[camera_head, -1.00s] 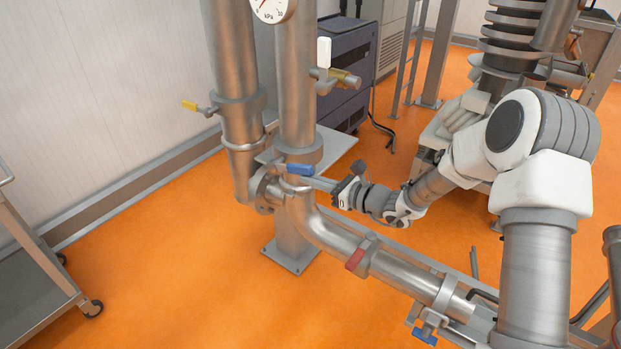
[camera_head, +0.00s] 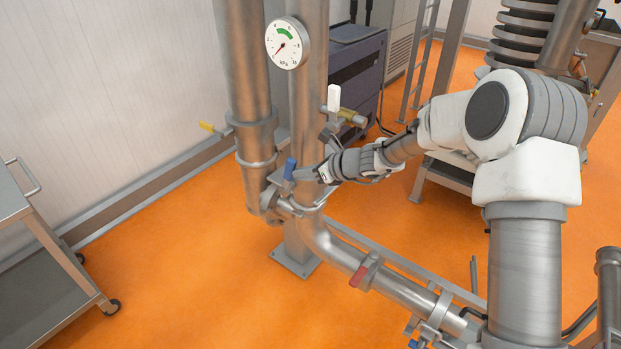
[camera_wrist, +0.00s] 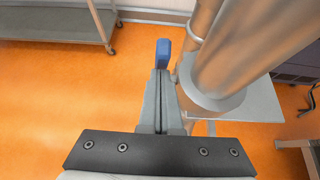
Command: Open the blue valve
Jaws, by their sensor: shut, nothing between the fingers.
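The blue valve handle (camera_head: 289,168) stands roughly upright on the left side of the vertical steel pipe. In the wrist view the blue handle (camera_wrist: 163,52) shows just beyond my fingertips. My gripper (camera_head: 304,175) is shut and empty, with its tips right beside the handle. The closed fingers also show in the wrist view (camera_wrist: 161,75). Whether the tips touch the handle I cannot tell. The valve's stem is largely hidden by the gripper and pipes.
A pressure gauge (camera_head: 287,43) is above. A white-handled valve (camera_head: 334,98), a yellow handle (camera_head: 208,127) and a red handle (camera_head: 358,276) are on nearby pipes. Another blue handle (camera_head: 413,344) is at the bottom edge. A metal cart (camera_head: 45,240) stands left on open orange floor.

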